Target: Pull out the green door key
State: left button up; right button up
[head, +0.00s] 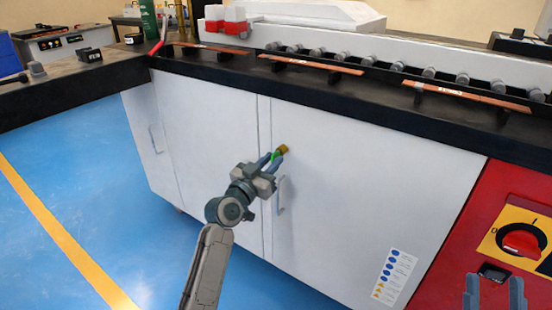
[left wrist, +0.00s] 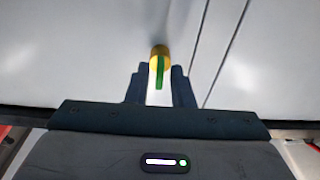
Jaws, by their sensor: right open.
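The green door key (head: 275,157) sits in a brass-coloured lock (head: 283,149) on the white cabinet door. In the left wrist view the key (left wrist: 159,76) hangs below the round brass lock (left wrist: 159,53). My left gripper (head: 272,161) is at the key, with one finger on each side of it. In the left wrist view, light gaps show between the key and both fingers of the left gripper (left wrist: 159,86), so it appears open around the key. My right gripper (head: 494,291) is at the lower right, open and empty, away from the key.
A door handle (head: 281,195) is just right of and below my left gripper. The black counter edge (head: 330,98) runs above the doors, with copper bars (head: 310,64) on top. A red panel with a rotary switch (head: 522,241) is at the right. Blue floor lies left.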

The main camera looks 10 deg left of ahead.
pick_arm(q)
jog(key=shift+w+d, duration=0.1)
jog(key=shift+w, duration=0.1)
dwell(0.6)
grip_shut()
